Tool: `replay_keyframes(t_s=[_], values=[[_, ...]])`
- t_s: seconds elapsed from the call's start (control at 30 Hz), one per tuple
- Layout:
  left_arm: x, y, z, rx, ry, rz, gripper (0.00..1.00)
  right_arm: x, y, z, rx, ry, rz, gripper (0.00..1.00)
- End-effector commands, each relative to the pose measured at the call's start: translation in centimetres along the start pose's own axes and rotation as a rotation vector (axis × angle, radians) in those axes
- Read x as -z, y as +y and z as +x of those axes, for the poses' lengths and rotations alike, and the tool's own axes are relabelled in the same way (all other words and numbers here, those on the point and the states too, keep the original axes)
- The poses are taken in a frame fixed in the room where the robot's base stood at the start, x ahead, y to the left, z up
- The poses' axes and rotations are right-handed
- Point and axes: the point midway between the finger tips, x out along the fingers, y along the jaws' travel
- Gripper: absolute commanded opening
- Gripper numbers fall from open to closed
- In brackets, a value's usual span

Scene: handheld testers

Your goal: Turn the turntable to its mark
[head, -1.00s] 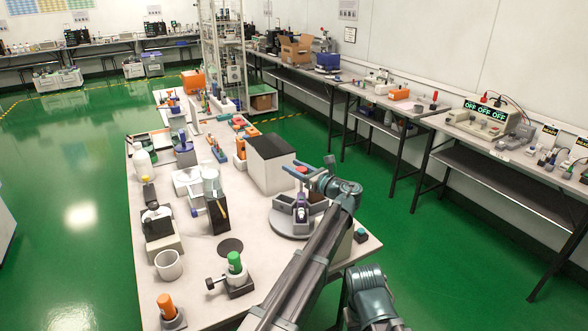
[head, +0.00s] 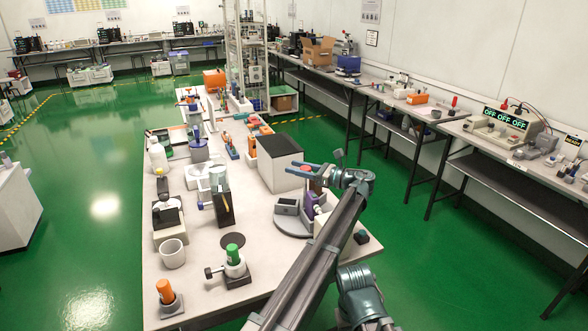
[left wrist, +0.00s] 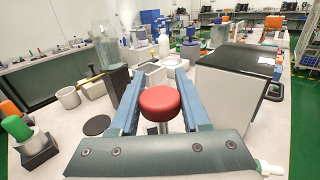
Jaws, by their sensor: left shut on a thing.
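The turntable (head: 281,226) is a round grey disc at the right side of the bench, carrying a grey open bin (head: 287,207) and a purple item (head: 309,206). A red round knob (left wrist: 160,102) on a pale post stands between the blue fingers of my left gripper (left wrist: 158,90). The left gripper also shows in the head view (head: 310,170), above the turntable and shut on the knob's post. My left arm hides the turntable's right part. I cannot make out the mark. My right gripper is not in view.
A white box with a black top (head: 280,172) stands just behind the turntable. A white mug (head: 173,254), a flat black disc (head: 233,240) and a green-capped holder (head: 234,262) stand to its left. A small dark block (head: 361,237) lies at the bench's right edge.

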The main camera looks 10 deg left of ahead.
Motion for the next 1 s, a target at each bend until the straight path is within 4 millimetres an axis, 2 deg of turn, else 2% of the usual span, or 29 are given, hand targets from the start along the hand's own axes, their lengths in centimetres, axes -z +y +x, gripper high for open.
replay_keyframes(t_s=[0.87, 0.9, 1.0], values=[[-0.04, -0.09, -0.32, -0.068, -0.001, 0.000, 0.00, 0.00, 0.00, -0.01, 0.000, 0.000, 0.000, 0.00], [-0.04, -0.09, -0.32, -0.068, -0.001, 0.000, 0.48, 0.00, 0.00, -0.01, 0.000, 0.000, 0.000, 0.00], [-0.03, -0.09, -0.32, -0.068, -0.001, 0.000, 0.66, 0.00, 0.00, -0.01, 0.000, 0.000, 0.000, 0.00]])
